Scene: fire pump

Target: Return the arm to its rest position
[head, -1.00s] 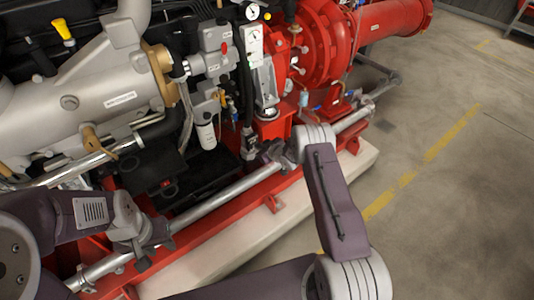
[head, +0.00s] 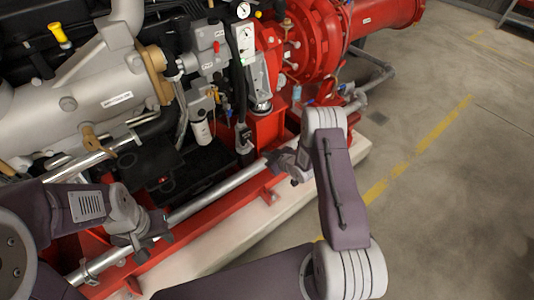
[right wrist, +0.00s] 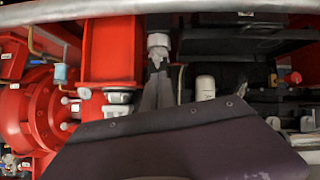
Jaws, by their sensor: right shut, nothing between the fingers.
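My right arm comes up from the bottom right of the head view, its forearm raised beside the pump's base. Its gripper (head: 286,164) points left, over the silver rail along the red frame. In the right wrist view the slim grey fingers (right wrist: 157,88) are together and empty, with a dark wrist part across the bottom. My left gripper (head: 150,245) is at the lower left of the head view, by the same rail. Its fingers are small and partly overlap the rail, so I cannot tell whether they are open or touching it.
The silver rail (head: 217,190) runs diagonally along the red base frame (head: 222,213). The grey engine body (head: 90,90) fills the left, with the red pump casing (head: 312,40) at the top. Open concrete floor (head: 450,200) with a yellow line lies to the right.

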